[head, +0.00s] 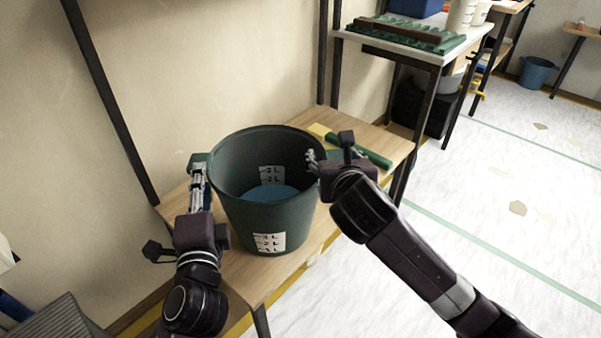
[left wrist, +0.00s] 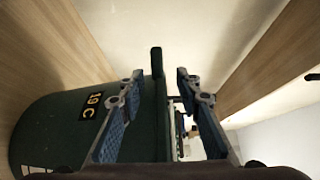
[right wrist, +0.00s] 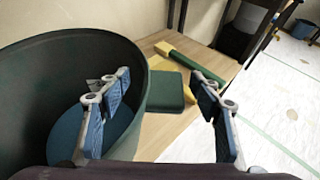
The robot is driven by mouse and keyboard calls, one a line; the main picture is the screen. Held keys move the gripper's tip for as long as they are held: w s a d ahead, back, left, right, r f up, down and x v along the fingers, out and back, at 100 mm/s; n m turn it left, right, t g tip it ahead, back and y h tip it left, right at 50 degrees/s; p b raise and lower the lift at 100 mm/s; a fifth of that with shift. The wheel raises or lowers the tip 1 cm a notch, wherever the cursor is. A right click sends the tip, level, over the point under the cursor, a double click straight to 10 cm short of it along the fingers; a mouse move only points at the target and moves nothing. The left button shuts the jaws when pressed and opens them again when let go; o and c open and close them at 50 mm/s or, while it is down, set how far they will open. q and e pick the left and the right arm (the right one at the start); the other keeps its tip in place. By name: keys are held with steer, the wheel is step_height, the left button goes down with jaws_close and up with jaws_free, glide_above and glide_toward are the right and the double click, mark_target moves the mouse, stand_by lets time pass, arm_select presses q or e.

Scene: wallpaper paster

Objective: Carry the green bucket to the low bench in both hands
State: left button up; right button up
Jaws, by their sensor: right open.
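The green bucket (head: 265,215) stands upright on the wooden low bench (head: 245,275), with blue liquid (head: 270,195) inside and white level labels. My left gripper (head: 198,172) is at the bucket's left handle. In the left wrist view its fingers (left wrist: 158,80) are apart on either side of the upright green handle (left wrist: 158,110), with a visible gap. My right gripper (head: 312,162) is open at the right rim. In the right wrist view its fingers (right wrist: 163,88) straddle the right handle (right wrist: 167,92), the left finger appearing over the bucket's inside.
A green-handled tool with a yellow end (head: 372,158) lies on the bench behind the bucket. A taller table (head: 425,55) holding a green tray (head: 410,35) stands behind right. A blue bucket (head: 537,72) is far right.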

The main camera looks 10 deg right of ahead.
steer(key=shift+s, duration=0.1)
arm_select(q)
steer(key=s, duration=0.7)
steer(key=shift+d, duration=0.3)
arm_select(e)
steer(key=v, duration=0.7)
arm_select(q)
steer(key=shift+s, duration=0.15)
arm_select(e)
steer(key=shift+s, duration=0.2)
